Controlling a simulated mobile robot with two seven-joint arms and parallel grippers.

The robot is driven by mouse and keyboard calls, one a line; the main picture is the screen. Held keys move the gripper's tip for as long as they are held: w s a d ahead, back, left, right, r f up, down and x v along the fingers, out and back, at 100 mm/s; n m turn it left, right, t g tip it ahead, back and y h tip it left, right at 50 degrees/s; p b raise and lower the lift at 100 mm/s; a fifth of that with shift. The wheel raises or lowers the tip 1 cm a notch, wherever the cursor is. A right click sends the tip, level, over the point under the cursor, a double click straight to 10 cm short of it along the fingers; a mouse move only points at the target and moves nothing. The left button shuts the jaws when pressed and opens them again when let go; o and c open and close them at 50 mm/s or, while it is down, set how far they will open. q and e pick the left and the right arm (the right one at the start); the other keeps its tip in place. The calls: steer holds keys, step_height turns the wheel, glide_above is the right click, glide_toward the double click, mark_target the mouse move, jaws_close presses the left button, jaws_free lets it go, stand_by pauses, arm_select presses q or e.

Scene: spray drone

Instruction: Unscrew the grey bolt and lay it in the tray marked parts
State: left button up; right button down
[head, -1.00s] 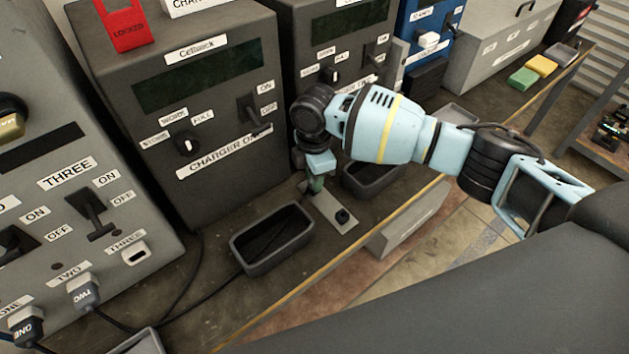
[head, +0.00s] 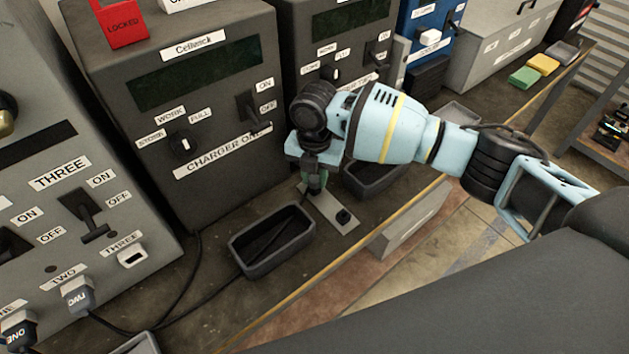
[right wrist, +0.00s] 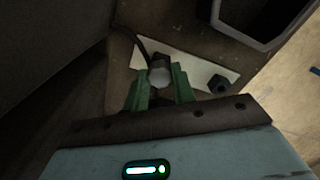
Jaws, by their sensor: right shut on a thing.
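The grey bolt (right wrist: 159,76) shows in the right wrist view as a pale round head between the green fingers of my right gripper (right wrist: 160,86), which is shut on it. The bolt is at one end of a light metal plate (right wrist: 190,67), and a dark bolt (right wrist: 217,83) stands at the other end. In the head view my right gripper (head: 315,186) points down at the far end of the plate (head: 333,212) and hides the grey bolt. I cannot read a parts mark on any tray. My left gripper is not in view.
A dark tray (head: 243,262) lies left of the plate; another (head: 352,190) lies behind my right gripper. A charger box (head: 190,85) stands close behind. Cables run across the bench at left. The bench's front edge (head: 300,293) is close.

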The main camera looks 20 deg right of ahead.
steer(key=n, duration=0.3)
steer(key=shift+n, duration=0.3)
steer(key=shift+s+n, duration=0.1)
steer(key=shift+n, duration=0.3)
steer(key=c, duration=2.1)
jaws_free()
steer(key=shift+s+d+r+n, duration=0.15)
steer(key=shift+s+n, duration=0.05)
steer(key=shift+n, duration=0.2)
steer(key=shift+c, duration=0.2)
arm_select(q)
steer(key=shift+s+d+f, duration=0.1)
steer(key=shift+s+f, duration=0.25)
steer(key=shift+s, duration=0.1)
